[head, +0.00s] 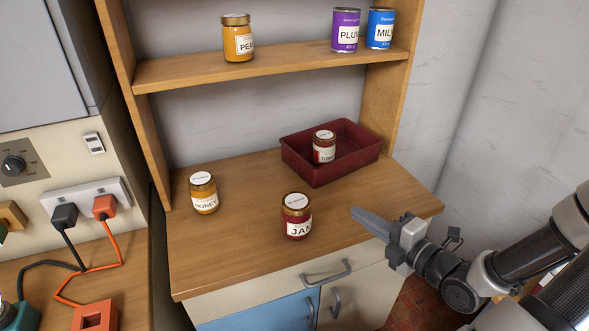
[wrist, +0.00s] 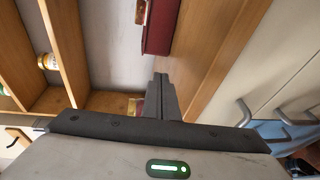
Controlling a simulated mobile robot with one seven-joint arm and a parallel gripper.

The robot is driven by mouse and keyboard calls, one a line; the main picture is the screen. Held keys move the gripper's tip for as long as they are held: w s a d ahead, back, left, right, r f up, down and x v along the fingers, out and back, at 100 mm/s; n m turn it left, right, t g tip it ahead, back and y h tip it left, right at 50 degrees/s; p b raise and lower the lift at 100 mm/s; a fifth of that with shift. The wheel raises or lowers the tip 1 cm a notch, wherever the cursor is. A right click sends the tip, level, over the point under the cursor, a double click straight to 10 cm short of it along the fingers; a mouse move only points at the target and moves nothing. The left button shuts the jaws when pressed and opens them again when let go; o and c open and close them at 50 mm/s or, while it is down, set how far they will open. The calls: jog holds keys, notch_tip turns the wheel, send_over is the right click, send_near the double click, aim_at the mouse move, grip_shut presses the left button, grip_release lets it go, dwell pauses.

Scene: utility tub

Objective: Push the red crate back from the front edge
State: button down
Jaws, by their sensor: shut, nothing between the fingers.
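The red crate (head: 345,165) is a dark red open tray at the back right of the wooden worktop, near the wall and the right side panel. A tomato-red jar (head: 324,148) with a white lid stands in it. Bare worktop shows between the crate and the front edge. Part of the crate also shows at the top of the wrist view (wrist: 158,30). My gripper (head: 356,213) is shut and empty, over the front right of the worktop. Its fingers point left, in front of the crate and apart from it. In the wrist view the fingers (wrist: 162,80) lie together.
A jam jar (head: 296,216) stands left of my fingertips, near the front. A honey jar (head: 203,193) stands farther left. Drawer handles (head: 327,273) stick out below the front edge. The worktop between honey and crate is clear.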

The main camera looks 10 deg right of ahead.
jog(key=shift+s+a+r+m+t, duration=0.25)
jog(key=shift+a+r+m+t, duration=0.15)
jog(key=shift+a+r+t, duration=0.4)
jog(key=shift+w+a, duration=0.1)
jog(key=shift+a, duration=0.1)
jog(key=b+x, duration=0.1)
jog(key=b, duration=0.1)
jog(key=b+x, duration=0.4)
jog(key=shift+f+b, duration=0.4)
jog(key=x, duration=0.4)
jog(key=r+b+x, duration=0.1)
jog(key=x, duration=0.9)
jog(key=shift+w+a+r, duration=0.15)
jog(key=shift+w+r, duration=0.1)
